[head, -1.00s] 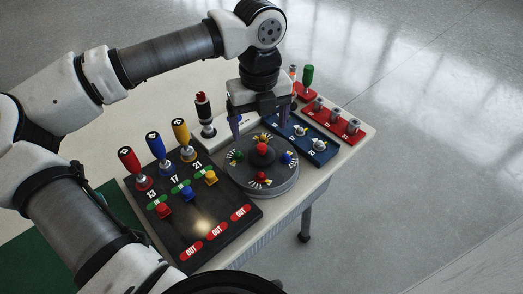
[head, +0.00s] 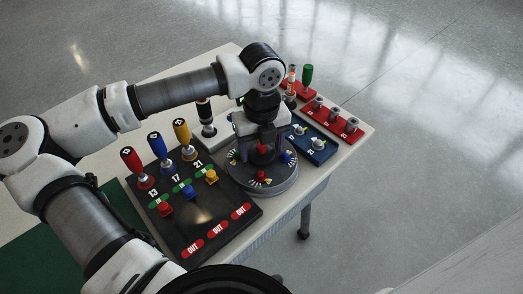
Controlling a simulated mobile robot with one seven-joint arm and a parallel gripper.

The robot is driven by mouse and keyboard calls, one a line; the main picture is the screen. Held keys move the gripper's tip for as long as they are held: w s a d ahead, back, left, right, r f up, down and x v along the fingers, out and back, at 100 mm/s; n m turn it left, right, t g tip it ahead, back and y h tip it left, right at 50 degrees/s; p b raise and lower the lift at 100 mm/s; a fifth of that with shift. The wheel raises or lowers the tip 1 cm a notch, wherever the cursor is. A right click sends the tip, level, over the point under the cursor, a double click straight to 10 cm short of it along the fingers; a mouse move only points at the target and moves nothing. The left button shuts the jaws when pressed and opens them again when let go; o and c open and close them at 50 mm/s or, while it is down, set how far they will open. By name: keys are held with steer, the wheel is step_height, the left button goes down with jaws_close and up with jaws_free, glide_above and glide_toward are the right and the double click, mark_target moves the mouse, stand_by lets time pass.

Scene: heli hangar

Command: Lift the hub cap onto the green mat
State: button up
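The hub cap appears to be the dark domed piece with a red top (head: 262,149) at the middle of a round grey turntable (head: 270,190), which has small coloured knobs around it. My gripper (head: 263,146) points down right over this centre, with one finger on each side of the red top. The fingers look spread apart, and I see no clear contact. The gripper and wrist hide the back of the turntable. The green mat (head: 30,268) shows at the lower left, partly hidden behind my arm.
A black panel (head: 215,215) with red, blue and yellow handles stands left of the turntable. A blue tray (head: 318,150) and red trays (head: 349,132) with metal fittings lie to the right. A black and white upright piece (head: 207,118) stands close behind.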

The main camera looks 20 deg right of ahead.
steer(key=c, duration=0.6)
steer(key=shift+r, duration=0.1)
steer(key=shift+c, duration=0.2)
step_height(320, 180, up, 20)
steer(key=b, duration=0.1)
